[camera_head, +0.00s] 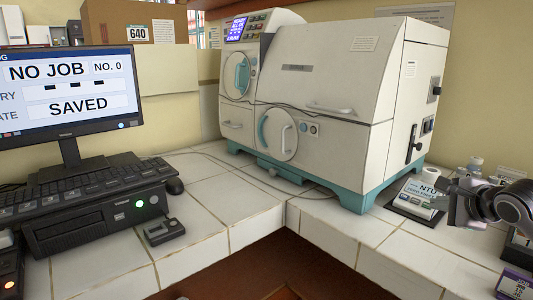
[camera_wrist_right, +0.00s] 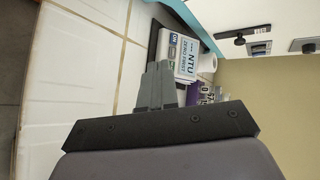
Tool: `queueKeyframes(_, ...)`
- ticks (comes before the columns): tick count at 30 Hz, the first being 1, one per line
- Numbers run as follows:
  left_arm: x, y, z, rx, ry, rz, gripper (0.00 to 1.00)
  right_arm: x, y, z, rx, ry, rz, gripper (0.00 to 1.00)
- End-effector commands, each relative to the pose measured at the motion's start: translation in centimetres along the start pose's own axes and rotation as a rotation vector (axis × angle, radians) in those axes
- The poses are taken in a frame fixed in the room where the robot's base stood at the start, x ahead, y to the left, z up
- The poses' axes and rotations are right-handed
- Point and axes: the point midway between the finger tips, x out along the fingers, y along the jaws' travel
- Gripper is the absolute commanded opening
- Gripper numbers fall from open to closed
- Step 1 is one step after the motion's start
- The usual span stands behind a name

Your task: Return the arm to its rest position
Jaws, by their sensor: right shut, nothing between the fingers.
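My right arm comes in from the right edge of the head view. Its gripper (camera_head: 438,186) is at the right side, over or close by the small NTU meter (camera_head: 424,192) on the tiled bench. In the right wrist view the two grey fingers (camera_wrist_right: 156,72) are together, with nothing between them. The NTU meter (camera_wrist_right: 184,56) shows just beyond the fingertips there; I cannot tell the gap. The white incubator (camera_head: 325,75) with teal trim stands left of the gripper, its round door (camera_head: 277,133) shut. My left gripper is not in view.
A monitor (camera_head: 68,98) reading NO JOB and SAVED, a keyboard (camera_head: 80,188) and a black box (camera_head: 85,225) fill the left. A small grey device (camera_head: 163,231) sits near the bench edge. Bare tiles (camera_head: 215,195) lie between. A white roll (camera_head: 430,175) stands behind the meter.

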Motion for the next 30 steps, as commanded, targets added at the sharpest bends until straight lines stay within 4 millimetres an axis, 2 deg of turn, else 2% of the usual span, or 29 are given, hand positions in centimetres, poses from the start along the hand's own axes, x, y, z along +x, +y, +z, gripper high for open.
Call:
queueKeyframes(3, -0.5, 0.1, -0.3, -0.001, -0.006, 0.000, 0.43, 1.1, 4.3, 4.5, 0.159, -0.176, 0.089, 0.00)
queueKeyframes(7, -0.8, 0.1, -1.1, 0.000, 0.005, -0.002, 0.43, 0.9, 8.8, 9.7, 0.417, -0.384, 0.201, 0.00)
queueKeyframes(12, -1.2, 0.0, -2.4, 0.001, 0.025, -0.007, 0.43, -1.0, 13.7, 15.7, 0.877, -0.623, 0.377, 0.00)
queueKeyframes(15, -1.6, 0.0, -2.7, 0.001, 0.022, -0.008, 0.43, -2.6, 15.6, 18.1, 1.206, -0.728, 0.482, 0.00)
queueKeyframes(18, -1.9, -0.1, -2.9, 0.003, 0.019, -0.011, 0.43, -4.0, 16.9, 19.1, 1.559, -0.790, 0.576, 0.00)
queueKeyframes(21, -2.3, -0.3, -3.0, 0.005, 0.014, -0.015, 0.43, -4.9, 18.2, 19.0, 1.931, -0.810, 0.650, 0.00)
queueKeyframes(26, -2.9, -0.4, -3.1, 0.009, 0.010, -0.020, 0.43, -5.8, 21.3, 17.0, 2.556, -0.744, 0.712, 0.00)
queueKeyframes(29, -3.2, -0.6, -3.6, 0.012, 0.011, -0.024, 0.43, -6.2, 24.3, 15.0, 2.957, -0.636, 0.699, 0.00)
queueKeyframes(30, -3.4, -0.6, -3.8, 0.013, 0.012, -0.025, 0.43, -6.4, 25.8, 14.1, -2.924, 0.540, -0.637, 0.00)
